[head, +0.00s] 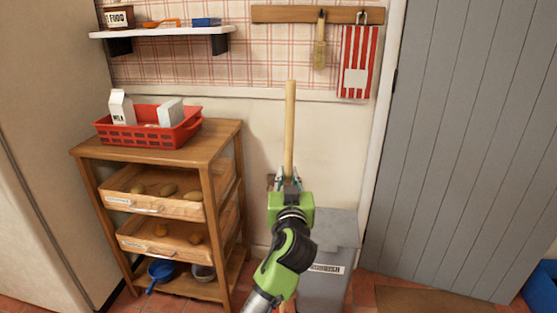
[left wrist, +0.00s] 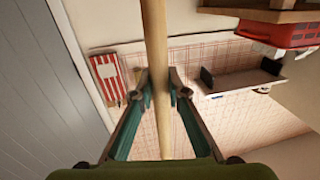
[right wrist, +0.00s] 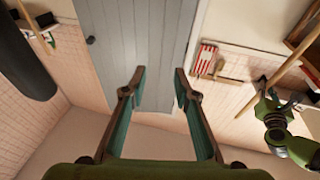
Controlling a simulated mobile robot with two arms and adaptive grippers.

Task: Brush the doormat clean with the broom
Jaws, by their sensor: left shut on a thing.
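The broom's wooden handle (head: 290,125) stands nearly upright in the head view, in front of the wall. My left gripper (head: 287,178) is shut on this handle. In the left wrist view the handle (left wrist: 155,60) runs between the fingers of the left gripper (left wrist: 155,80). The broom's head is hidden behind my arm or out of view. The brown doormat (head: 425,299) lies on the floor before the grey door, partly cut off by the lower edge. My right gripper (right wrist: 159,84) is open and empty in the right wrist view, and is outside the head view.
A grey rubbish bin (head: 335,260) stands close behind my left arm. A wooden rack (head: 160,148) with a red basket (head: 145,137) and drawers stands left. A wall rail (head: 290,14) holds a brush and striped towel. A blue container (head: 543,287) sits at lower right.

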